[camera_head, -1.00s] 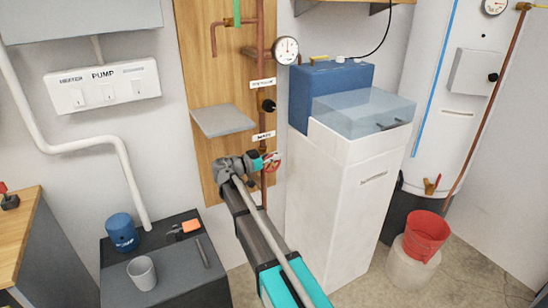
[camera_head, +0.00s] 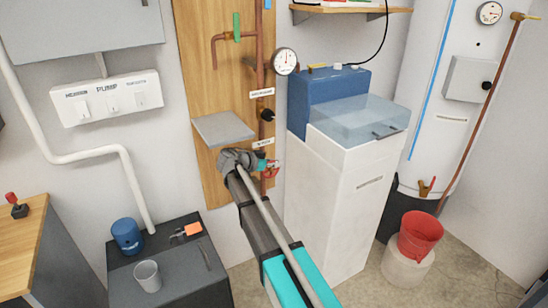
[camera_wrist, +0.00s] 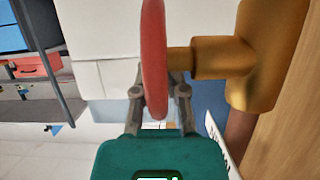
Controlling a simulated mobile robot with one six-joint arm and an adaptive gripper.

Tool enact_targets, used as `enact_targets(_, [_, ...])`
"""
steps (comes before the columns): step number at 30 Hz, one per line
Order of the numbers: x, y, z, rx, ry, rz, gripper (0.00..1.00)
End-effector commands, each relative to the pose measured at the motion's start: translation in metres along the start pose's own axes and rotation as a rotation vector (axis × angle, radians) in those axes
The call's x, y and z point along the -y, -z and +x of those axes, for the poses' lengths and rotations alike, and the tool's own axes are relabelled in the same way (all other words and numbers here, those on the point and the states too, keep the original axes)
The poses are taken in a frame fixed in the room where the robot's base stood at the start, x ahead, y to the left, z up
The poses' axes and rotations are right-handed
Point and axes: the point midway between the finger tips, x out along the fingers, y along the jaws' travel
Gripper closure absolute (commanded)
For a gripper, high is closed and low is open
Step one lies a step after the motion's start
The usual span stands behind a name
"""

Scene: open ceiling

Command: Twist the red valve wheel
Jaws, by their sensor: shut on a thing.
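The red valve wheel (camera_wrist: 154,60) is seen edge-on in the wrist view, on a brass stem and valve body (camera_wrist: 270,55) at the right. My gripper (camera_wrist: 161,80) has its two grey fingers on either side of the wheel's rim and is shut on it. In the head view the red wheel (camera_head: 271,171) is small and partly hidden by my gripper (camera_head: 264,167), on the copper pipe low on the wooden board. The far ends of the fingertips are hard to make out behind the wheel.
A grey shelf (camera_head: 222,128) juts out just above my wrist. A white cabinet (camera_head: 335,200) with a blue box (camera_head: 325,92) stands close to the right. A pressure gauge (camera_head: 284,61) and a black knob (camera_head: 267,114) sit higher along the pipe.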

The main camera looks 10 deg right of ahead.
Motion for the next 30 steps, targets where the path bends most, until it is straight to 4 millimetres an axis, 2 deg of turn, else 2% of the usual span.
enact_targets(1, [-0.0008,0.0054,0.0009,0.025,-0.003,0.000,1.00])
enact_targets(11, [-0.0008,0.0008,0.0051,0.149,-0.002,0.001,1.00])
enact_targets(25, [-0.0009,-0.0008,0.0062,0.163,-0.003,0.000,1.00])
enact_targets(26, [-0.0009,-0.0007,0.0062,0.163,-0.003,0.000,0.77])
enact_targets(30, [-0.0007,-0.0010,0.0058,0.164,-0.002,0.000,0.51])
